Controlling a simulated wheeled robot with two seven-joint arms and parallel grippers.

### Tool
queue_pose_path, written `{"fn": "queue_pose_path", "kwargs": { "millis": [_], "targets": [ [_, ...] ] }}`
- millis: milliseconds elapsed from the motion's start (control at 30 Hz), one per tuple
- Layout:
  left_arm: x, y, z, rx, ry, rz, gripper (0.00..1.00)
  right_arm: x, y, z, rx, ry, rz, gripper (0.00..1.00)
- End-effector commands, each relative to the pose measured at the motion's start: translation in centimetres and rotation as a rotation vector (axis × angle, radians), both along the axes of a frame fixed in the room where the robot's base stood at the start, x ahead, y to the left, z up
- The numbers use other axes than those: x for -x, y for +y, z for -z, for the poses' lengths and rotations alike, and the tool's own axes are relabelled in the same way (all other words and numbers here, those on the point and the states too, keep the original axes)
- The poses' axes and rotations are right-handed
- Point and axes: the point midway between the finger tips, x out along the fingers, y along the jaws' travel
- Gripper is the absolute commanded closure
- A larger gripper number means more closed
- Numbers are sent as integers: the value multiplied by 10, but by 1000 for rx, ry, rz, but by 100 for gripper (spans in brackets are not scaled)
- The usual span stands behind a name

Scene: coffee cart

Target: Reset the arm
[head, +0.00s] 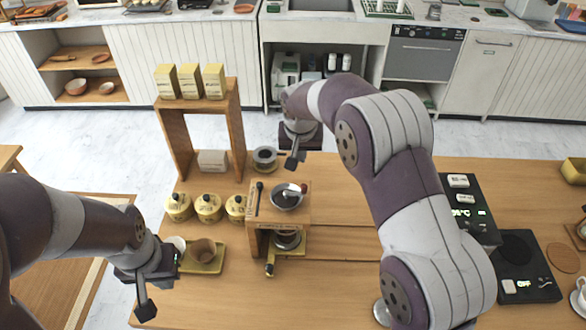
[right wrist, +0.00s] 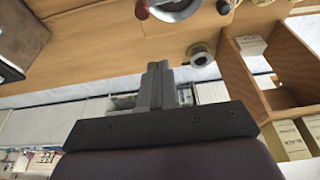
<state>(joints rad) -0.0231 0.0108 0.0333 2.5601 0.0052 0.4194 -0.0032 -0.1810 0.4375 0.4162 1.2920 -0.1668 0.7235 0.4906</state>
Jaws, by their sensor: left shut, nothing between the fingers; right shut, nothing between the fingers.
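My left gripper (head: 146,308) is shut and empty. It is over the front left of the wooden counter (head: 330,300), near a yellow tray (head: 214,267). My right gripper (head: 291,164) is shut and empty, held out over the back of the counter near a small round dark-topped container (head: 264,158). In the right wrist view its closed fingers (right wrist: 157,85) point away from the camera with nothing between them. My right arm reaches across the middle of the head view and hides part of the counter.
A wooden stand with a metal bowl (head: 286,203) is in the middle. Yellow canisters (head: 209,208) stand left of it. A wooden shelf (head: 238,130) carries yellow boxes (head: 190,80) at the back left. A black scale (head: 520,272) is at the right. The front middle counter is clear.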

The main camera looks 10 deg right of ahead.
Motion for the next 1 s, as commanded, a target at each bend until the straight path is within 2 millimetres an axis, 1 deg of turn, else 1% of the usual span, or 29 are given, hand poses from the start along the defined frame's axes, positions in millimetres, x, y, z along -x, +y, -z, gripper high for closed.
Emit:
{"fn": "queue_pose_path", "kwargs": {
  "millis": [167, 233, 267, 300, 333, 367, 400, 467, 500, 567, 600, 700, 733, 800, 833, 900, 1000],
  "targets": [
    [0, 0, 0, 0, 0, 0, 100, 0, 0, 0, 1, 0, -4, 100],
    [0, 0, 0, 0, 0, 0, 100, -3, 1, 0, 9, -12, -50, 100],
    [0, 0, 0, 0, 0, 0, 100, 4, 1, 9, 14, 6, -82, 100],
    [0, 0, 0, 0, 0, 0, 100, 18, 1, 20, 19, 37, -121, 100],
    [0, 0, 1, 0, 0, 0, 100, 31, 0, 27, 20, 57, -151, 100],
    [0, 0, 6, 0, -1, 0, 100, 45, -2, 35, 21, 77, -178, 100],
    [0, 0, 15, 0, -1, 0, 100, 66, -7, 48, 21, 102, -209, 100],
    [0, 0, 31, 0, 0, 0, 100, 102, -16, 65, 17, 135, -250, 100],
    [0, 0, 42, 0, 0, 0, 100, 127, -23, 76, 14, 154, -268, 100],
    [0, 0, 58, 0, 0, 0, 100, 164, -32, 90, 8, 177, -287, 100],
    [0, 0, 69, 0, 0, 0, 100, 187, -38, 98, 3, 190, -293, 100],
    [0, 0, 93, 0, 0, 0, 100, 240, -50, 118, -9, 211, -283, 100],
    [0, 0, 100, 0, 0, 0, 100, 252, -53, 123, -12, 215, -274, 100],
    [0, 0, 115, 0, 0, 0, 100, 274, -59, 135, -19, 213, -245, 100],
    [0, 0, 119, 0, 0, 0, 100, 277, -61, 135, -20, 204, -237, 100],
    [0, 0, 122, 0, 0, 0, 100, 272, -63, 131, -18, 177, -226, 100],
    [0, 0, 120, 0, 0, 0, 100, 272, -64, 129, -19, 178, -221, 100]
  ]
}}
